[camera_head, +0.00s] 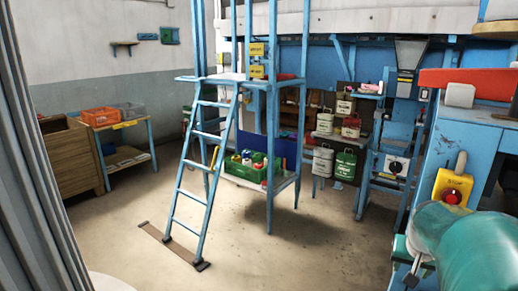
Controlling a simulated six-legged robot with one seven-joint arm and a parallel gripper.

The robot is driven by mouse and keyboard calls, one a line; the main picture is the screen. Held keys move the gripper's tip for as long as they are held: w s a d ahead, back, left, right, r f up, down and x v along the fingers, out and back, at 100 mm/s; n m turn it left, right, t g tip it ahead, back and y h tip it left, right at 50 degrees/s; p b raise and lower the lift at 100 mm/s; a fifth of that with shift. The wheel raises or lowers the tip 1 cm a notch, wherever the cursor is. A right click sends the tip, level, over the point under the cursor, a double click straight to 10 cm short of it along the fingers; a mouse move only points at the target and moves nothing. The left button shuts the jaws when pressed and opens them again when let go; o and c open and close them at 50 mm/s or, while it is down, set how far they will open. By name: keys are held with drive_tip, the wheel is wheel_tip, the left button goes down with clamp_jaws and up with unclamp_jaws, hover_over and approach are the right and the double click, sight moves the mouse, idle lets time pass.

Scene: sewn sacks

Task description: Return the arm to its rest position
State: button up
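My gripper is not in view in the head camera, and I make out no part of my arm for certain.
A blue ladder (203,170) leans on a blue platform, its foot on the floor. A green crate (240,173) sits on the frame's low shelf. A large teal rounded thing (460,235) fills the lower right. Open floor (300,255) lies in front.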

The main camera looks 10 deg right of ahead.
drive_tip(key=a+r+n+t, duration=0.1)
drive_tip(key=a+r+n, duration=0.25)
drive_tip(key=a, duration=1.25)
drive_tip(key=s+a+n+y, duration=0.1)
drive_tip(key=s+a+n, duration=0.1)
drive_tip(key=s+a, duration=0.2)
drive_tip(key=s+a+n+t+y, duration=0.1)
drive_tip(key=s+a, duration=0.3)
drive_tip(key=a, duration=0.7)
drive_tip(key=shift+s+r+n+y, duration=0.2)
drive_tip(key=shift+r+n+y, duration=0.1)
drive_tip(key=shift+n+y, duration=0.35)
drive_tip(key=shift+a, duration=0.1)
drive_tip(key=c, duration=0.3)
